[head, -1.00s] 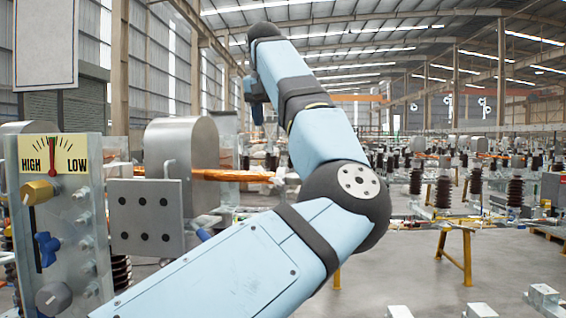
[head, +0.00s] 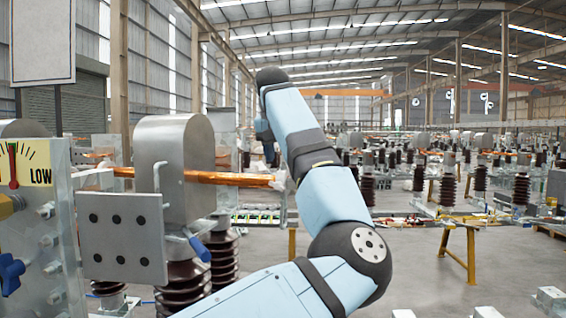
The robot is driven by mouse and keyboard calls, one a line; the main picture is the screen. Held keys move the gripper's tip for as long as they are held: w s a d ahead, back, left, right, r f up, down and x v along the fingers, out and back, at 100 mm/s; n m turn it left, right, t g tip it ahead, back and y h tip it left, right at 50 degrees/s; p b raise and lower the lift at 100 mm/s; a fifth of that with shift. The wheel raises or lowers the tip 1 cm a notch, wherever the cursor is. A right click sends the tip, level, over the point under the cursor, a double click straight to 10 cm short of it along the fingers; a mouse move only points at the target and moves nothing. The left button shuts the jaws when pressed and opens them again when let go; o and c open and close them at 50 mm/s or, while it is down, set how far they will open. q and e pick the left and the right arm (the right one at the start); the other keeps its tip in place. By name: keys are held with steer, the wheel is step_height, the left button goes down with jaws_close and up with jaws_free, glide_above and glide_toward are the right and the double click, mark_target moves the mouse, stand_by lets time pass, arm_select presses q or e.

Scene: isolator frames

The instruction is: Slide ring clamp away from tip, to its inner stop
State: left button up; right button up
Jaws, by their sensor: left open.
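A copper-coloured rod (head: 235,179) sticks out to the right from a grey rounded metal housing (head: 173,150). A small pale piece (head: 279,181) shows at the rod's right end, partly beside my arm. I cannot make out a ring clamp for sure on the rod. My left arm rises from the bottom, bends at its elbow, and reaches up and away past the rod's right end. My left gripper (head: 269,152) hangs small and dark beyond the rod, above its right end and apart from it. It is open, with nothing seen in it. My right gripper is out of view.
A plate with several holes (head: 124,238) stands in front of the housing. A HIGH/LOW gauge panel (head: 40,225) with a blue knob (head: 11,272) is at the left edge. Brown ribbed insulators (head: 188,285) stand below. A yellow trestle (head: 470,250) stands right; open floor lies around it.

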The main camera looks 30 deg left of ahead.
mark_target(283, 170)
arm_select(q)
steer(key=x, duration=0.2)
steer(key=shift+w+f, duration=0.1)
steer(key=shift+f, duration=0.25)
steer(key=shift+w+f+p, duration=0.1)
steer(key=shift+f+p, duration=0.1)
steer(key=shift+p, duration=0.1)
